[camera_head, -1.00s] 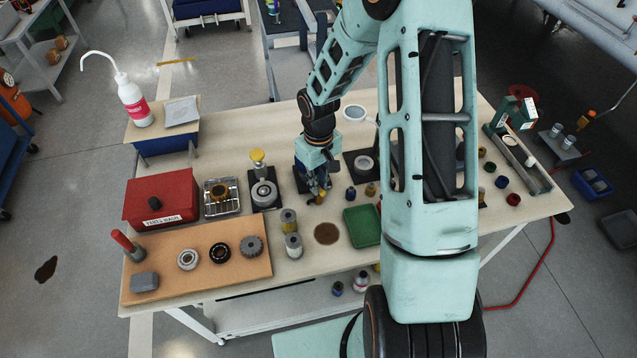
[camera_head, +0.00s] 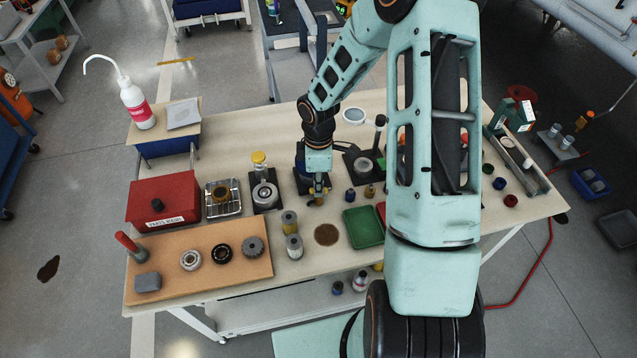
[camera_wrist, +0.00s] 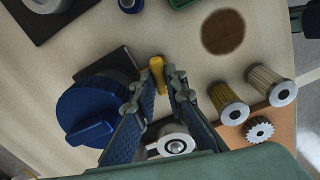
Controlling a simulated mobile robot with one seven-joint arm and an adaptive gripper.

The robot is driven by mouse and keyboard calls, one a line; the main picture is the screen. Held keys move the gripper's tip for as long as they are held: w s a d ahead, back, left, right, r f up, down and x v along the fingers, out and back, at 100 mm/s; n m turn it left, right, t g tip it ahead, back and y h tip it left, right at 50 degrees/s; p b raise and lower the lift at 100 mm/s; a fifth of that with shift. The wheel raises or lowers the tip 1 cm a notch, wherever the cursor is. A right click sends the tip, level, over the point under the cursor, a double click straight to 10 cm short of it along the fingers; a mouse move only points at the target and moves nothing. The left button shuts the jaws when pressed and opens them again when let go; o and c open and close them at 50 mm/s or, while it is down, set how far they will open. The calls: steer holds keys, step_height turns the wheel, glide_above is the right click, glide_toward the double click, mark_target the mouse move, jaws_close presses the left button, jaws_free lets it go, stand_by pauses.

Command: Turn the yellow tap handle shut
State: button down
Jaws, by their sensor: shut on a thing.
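The yellow tap handle (camera_wrist: 158,70) shows between my fingertips in the wrist view. It sticks out beside a blue round container (camera_wrist: 88,108) that stands on a dark base plate. My gripper (camera_wrist: 164,84) is shut on the handle, one finger on each side. In the head view my gripper (camera_head: 319,188) points down at the middle of the bench, with a bit of yellow at its tips. There the arm and gripper hide most of the blue container, and the joint between handle and container cannot be seen.
A brown round patch (camera_head: 327,234) and a green tray (camera_head: 362,228) lie in front on the bench. Two cylindrical filters (camera_head: 291,235) stand close to the left. A device with a yellow knob (camera_head: 259,158) and a red box (camera_head: 163,200) are further left.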

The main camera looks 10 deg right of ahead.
steer(key=shift+n+p, duration=0.35)
steer(key=shift+n, duration=0.75)
steer(key=c, duration=2)
jaws_free()
steer(key=shift+o, duration=0.2)
